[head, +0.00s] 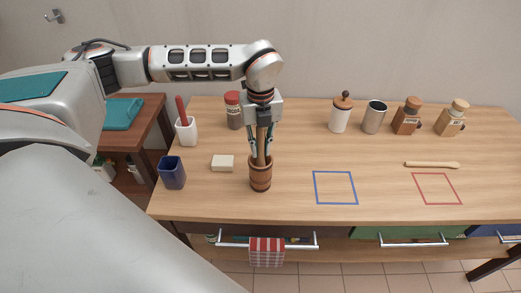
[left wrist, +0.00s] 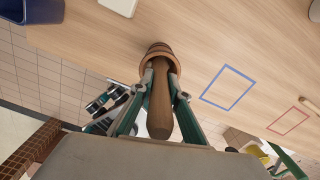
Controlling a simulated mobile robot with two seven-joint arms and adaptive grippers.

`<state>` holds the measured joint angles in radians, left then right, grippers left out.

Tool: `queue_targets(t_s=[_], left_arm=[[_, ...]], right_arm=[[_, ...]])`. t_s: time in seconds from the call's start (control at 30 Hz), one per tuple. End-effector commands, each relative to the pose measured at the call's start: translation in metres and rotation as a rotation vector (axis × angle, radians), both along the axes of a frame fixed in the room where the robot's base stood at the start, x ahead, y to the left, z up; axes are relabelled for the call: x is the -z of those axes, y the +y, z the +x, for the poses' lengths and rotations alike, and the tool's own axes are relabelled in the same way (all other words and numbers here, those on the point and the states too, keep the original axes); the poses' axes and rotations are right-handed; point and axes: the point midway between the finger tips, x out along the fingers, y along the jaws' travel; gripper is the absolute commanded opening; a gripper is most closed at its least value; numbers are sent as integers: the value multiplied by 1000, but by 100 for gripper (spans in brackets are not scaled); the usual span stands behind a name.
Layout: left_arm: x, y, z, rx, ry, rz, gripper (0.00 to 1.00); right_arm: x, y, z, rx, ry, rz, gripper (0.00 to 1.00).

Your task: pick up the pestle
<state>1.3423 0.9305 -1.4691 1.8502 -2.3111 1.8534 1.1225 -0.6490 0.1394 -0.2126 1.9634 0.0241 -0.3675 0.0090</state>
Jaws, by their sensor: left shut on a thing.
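The pestle (head: 262,146) is a brown wooden rod with a thick rounded handle. It stands roughly upright with its lower end inside a brown wooden mortar (head: 260,180) near the front of the table. My left gripper (head: 261,155) points down from above and is shut on the pestle, with a finger on either side. In the left wrist view the pestle (left wrist: 160,103) runs between the fingers into the mortar (left wrist: 158,50). The pestle's lower end is hidden in the mortar. My right gripper is not in view.
A cream block (head: 222,163), a blue cup (head: 172,172) and a white holder (head: 186,130) stand left of the mortar. A red-capped jar (head: 233,110) is behind. Blue (head: 335,188) and red (head: 437,188) outlines are clear. A wooden stick (head: 432,165) lies at right.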

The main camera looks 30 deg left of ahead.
Motion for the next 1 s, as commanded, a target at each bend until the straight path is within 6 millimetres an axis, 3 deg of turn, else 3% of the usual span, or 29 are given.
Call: queue_targets(t_s=[0.27,0.6,1.0], left_arm=[[-52,0,2,-1,-8,-1,0],[-140,0,1,-1,-6,-1,0],[-196,0,0,-1,-2,-1,0]], right_arm=[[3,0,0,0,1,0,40],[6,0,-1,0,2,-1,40],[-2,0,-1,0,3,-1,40]])
